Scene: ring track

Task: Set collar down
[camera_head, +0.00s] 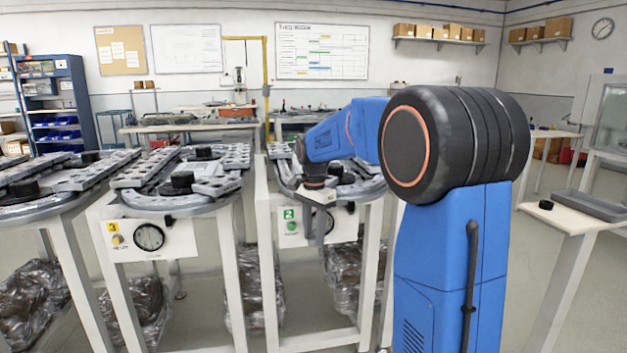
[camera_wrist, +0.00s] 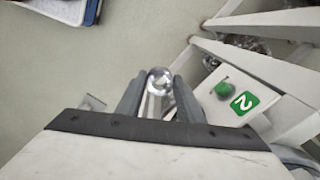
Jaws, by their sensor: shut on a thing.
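My gripper (camera_wrist: 160,92) is shut on a shiny round metal piece (camera_wrist: 159,79), held between the two grey fingers in the wrist view. Its form is partly hidden by the fingers, and I cannot tell for sure that it is the collar. In the head view my gripper (camera_head: 318,222) hangs at the front edge of station 2, fingers pointing down, just right of the green number 2 sign (camera_head: 289,214). The held piece is too small to make out there. The wrist view shows the same green sign (camera_wrist: 244,102) and a green button (camera_wrist: 223,90) to the right of the fingers.
Station 3 (camera_head: 150,236) stands left of station 2, with black round parts (camera_head: 182,180) on its ring track. At the right, a small table holds a black disc (camera_head: 546,205) and a grey tray (camera_head: 592,204). Open floor shows below the gripper in the wrist view.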

